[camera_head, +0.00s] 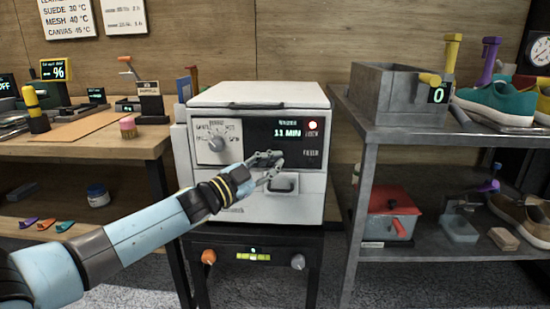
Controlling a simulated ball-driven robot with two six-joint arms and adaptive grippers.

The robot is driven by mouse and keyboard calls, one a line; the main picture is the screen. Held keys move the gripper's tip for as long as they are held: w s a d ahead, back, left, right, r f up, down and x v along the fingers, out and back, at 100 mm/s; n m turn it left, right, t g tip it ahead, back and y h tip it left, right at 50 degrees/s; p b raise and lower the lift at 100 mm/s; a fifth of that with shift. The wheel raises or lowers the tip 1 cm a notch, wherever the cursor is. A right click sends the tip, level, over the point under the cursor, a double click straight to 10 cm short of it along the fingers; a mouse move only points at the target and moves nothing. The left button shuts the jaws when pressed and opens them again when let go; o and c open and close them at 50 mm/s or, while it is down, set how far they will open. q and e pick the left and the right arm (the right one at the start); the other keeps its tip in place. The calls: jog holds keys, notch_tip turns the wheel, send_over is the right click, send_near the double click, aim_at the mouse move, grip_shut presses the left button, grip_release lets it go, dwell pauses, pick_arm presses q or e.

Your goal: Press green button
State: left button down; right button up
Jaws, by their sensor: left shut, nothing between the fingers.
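A white box-shaped machine (258,95) stands in the middle of the view. Its black front panel (262,132) shows "11 MIN" and a lit red light (312,125). My left gripper (278,166) is shut and empty in front of the machine, at the lower part of the black panel and just above the recessed handle (283,184). It covers part of the panel, and I cannot tell if it touches it. No green button can be made out clearly; one may be hidden behind the gripper. My right gripper is not in view.
A round dial (216,143) is on the machine's left front. The black stand (228,246) below has an orange knob (208,257), a grey knob (298,262) and a small lit label. A wooden bench (85,145) is at left, a grey metal shelf (450,140) with sneakers at right.

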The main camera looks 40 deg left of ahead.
pick_arm(q)
jog(key=s+d, duration=0.1)
jog(key=s+p, duration=0.1)
jog(key=s, duration=0.1)
jog(key=s+d+p, duration=0.1)
jog(key=shift+s+d, duration=0.15)
jog(key=shift+d, duration=0.15)
dwell(0.8)
jog(key=s+f+n+g+y, duration=0.2)
jog(key=s+f, duration=0.5)
jog(key=f, duration=0.3)
jog(key=s+f+n+g+y, duration=0.1)
jog(key=s+f+n+g, duration=0.15)
jog(key=s+f, duration=0.6)
jog(key=s+f+n+g+y, duration=0.2)
jog(key=s+f+g, duration=0.15)
jog(key=f, duration=0.85)
jog(key=s+d+f+n+g, duration=0.1)
jog(key=s+f+g, duration=0.2)
jog(key=s, duration=0.9)
jog(key=s+d+f+n+g, duration=0.1)
jog(key=s+f+g, duration=0.3)
jog(key=s+f, duration=0.4)
jog(key=s+d+f+n+g, duration=0.1)
jog(key=s+f+g, duration=0.2)
jog(key=s, duration=1.4)
notch_tip(320, 180, down, 4)
jog(key=shift+d+r+g+y, duration=0.2)
jog(key=shift+d+g+y, duration=0.1)
jog(key=shift+d, duration=0.05)
